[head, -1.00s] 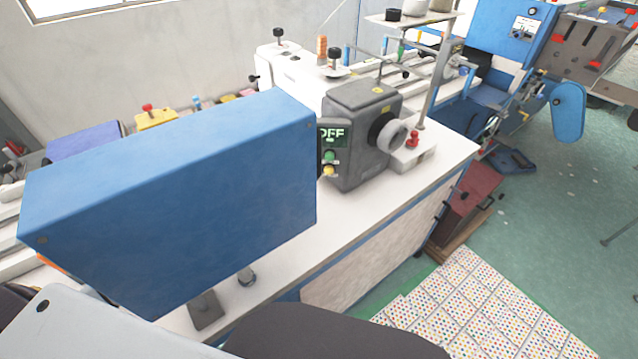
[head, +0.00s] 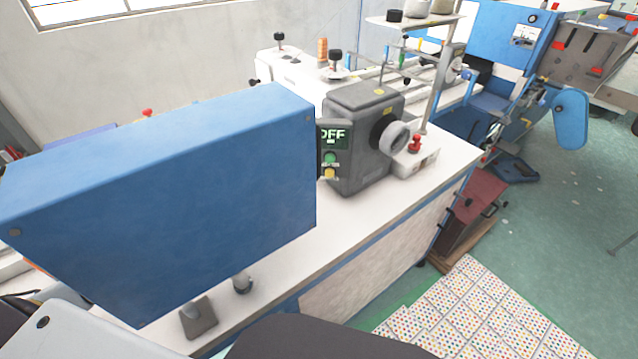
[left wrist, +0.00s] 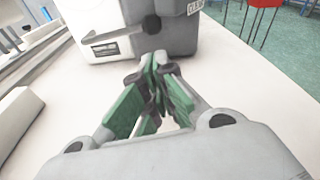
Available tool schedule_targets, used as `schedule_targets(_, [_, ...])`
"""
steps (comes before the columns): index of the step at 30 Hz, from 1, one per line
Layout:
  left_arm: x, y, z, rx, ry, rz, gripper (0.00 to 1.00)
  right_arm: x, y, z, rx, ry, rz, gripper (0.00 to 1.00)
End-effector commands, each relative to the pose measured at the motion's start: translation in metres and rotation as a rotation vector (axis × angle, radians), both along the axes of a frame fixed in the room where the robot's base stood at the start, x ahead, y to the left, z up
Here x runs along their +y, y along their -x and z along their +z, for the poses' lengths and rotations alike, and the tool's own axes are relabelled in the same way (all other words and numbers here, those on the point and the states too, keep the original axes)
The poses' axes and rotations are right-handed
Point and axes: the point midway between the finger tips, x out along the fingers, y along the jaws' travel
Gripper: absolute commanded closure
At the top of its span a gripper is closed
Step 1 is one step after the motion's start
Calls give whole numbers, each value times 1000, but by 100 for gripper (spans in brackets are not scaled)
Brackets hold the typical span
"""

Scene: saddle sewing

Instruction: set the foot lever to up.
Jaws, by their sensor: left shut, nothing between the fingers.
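In the left wrist view, my left gripper (left wrist: 160,70) has its green-padded fingers closed together with nothing between them. It is in front of a white and grey machine head (left wrist: 170,38) on the pale table. A slim grey lever (left wrist: 115,34) on the face of that head ends at a dark round knob; it may be the foot lever. The lever slopes slightly upward to the right. It lies just beyond my fingertips and to their upper left; I cannot tell whether they touch it. In the head view the left gripper is hidden, and the right gripper is in neither view.
A large blue housing (head: 170,200) blocks much of the head view. Behind it stand a grey machine body (head: 358,140) with an OFF display (head: 333,138) and a handwheel (head: 393,138). The white tabletop (head: 345,225) is clear in front. A red pedal box (head: 470,210) stands on the floor.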

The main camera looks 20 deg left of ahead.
Motion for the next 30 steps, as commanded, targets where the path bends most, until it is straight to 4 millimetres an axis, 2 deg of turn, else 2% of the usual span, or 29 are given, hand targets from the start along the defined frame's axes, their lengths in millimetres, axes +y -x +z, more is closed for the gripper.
schedule_targets(3, [-1,-2,0,-1,0,1,100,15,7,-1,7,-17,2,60])
schedule_targets(9, [-4,-7,-1,-1,2,1,100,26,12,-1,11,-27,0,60])
schedule_targets(23, [-18,-23,-4,-2,1,1,100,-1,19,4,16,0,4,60])
schedule_targets(30, [-27,-33,-6,-1,0,1,100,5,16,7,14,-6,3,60])
